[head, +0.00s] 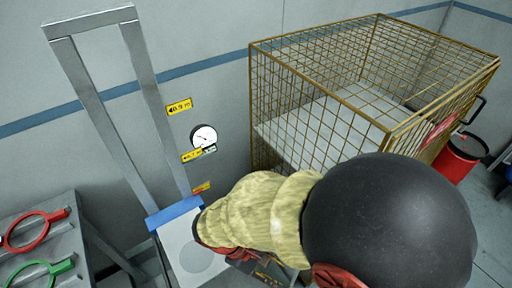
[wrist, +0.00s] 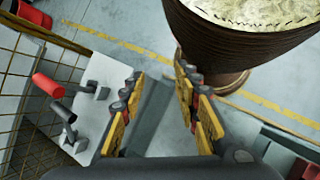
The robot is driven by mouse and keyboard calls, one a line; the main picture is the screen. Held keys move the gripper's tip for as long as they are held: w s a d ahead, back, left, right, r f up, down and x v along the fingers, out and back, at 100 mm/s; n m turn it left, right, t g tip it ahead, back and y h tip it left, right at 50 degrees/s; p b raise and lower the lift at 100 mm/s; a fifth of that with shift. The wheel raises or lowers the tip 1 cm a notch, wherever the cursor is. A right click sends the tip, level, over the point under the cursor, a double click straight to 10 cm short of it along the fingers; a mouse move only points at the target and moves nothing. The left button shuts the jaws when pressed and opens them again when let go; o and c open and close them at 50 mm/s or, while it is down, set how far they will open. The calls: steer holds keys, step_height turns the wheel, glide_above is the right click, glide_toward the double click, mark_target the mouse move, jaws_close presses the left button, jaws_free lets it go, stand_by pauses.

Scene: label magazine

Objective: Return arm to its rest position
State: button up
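My gripper (wrist: 160,82) shows in the wrist view with its two yellow-padded fingers spread apart. No object is held between the fingers. A grey bar-like shape lies beyond the gap, below the fingers. In the head view my arm reaches across the lower middle, and its black rounded part fills the lower right. The gripper cannot be made out clearly there.
A gold wire cage (head: 320,129) stands at the right, with a red bucket (head: 456,160) beyond. A tall grey frame (head: 84,88) stands left, near a grey table (head: 62,245) with red (head: 28,231) and green (head: 42,274) rings. A gauge (head: 203,136) is on the wall.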

steer(key=w+d+r+m+t+y, duration=0.1)
steer(key=d+r+m+t+y, duration=0.1)
steer(key=d+r+m, duration=0.2)
steer(key=w+d+r+m+t+y, duration=0.1)
steer(key=d+r, duration=0.4)
steer(key=r, duration=0.6)
steer(key=d+r+m+t+y, duration=0.3)
steer(key=r+m, duration=0.3)
steer(key=r, duration=0.2)
steer(key=shift+w+d+m+t+y, duration=0.3)
steer(key=shift+w+d+y, duration=0.15)
steer(key=shift+d, duration=0.35)
steer(key=shift+r, duration=0.1)
